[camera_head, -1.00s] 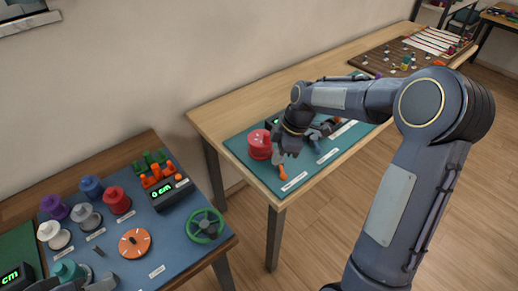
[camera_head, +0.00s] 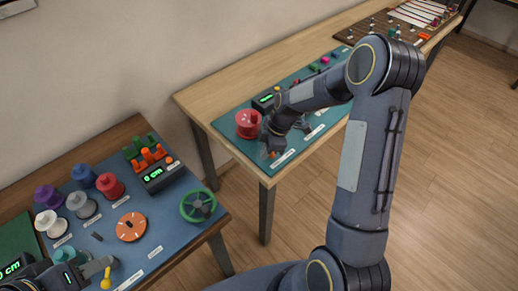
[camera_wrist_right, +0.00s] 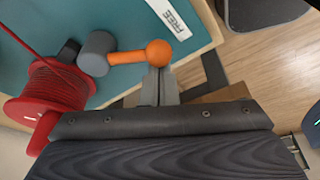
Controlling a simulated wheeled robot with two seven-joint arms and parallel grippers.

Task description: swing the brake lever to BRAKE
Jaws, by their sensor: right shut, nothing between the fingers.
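The brake lever (camera_wrist_right: 130,56) has an orange arm with a round orange knob and a grey hub. In the right wrist view it lies across the teal board, its knob near the FREE label (camera_wrist_right: 170,18). My right gripper (camera_wrist_right: 160,76) is shut and empty, its fingertips right beside the knob; I cannot tell whether they touch. In the head view the lever's orange (camera_head: 273,155) shows just below my right gripper (camera_head: 272,150), partly covered. My left gripper (camera_head: 105,268) is at the lower left, beside a small yellow knob; its jaws are unclear. The BRAKE label is not readable.
A red spool (camera_wrist_right: 52,92) with red cord stands beside the lever's hub; it also shows in the head view (camera_head: 249,123). A dark box with a green display (camera_head: 265,99) is behind it. The left table (camera_head: 150,262) holds spools, an orange dial and a green wheel.

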